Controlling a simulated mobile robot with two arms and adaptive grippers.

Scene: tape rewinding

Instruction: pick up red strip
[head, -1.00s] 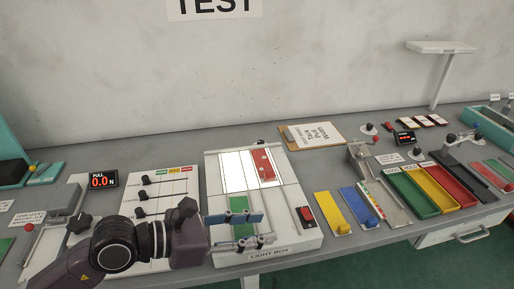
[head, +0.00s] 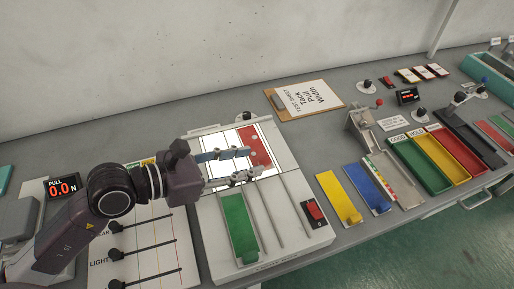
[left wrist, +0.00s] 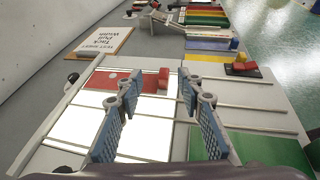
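The red strip (head: 258,143) lies on the lit white panel of the light box (head: 205,139). It also shows in the left wrist view (left wrist: 104,80), flat, with a small pale dot on it. A raised red block (left wrist: 163,76) sits at its near end, seen between my fingers in that view. My left gripper (head: 252,164) is open and empty, with its fingertips over the near end of the strip. I cannot tell the exact height of the fingers above the strip. My right gripper is not in view.
A green strip (head: 238,222) lies nearer on the light box. A red switch (head: 313,211) is at its right. Yellow (head: 336,194) and blue (head: 360,184) strips lie to the right, then green, yellow and red trays. A clipboard sheet (head: 308,99) lies behind.

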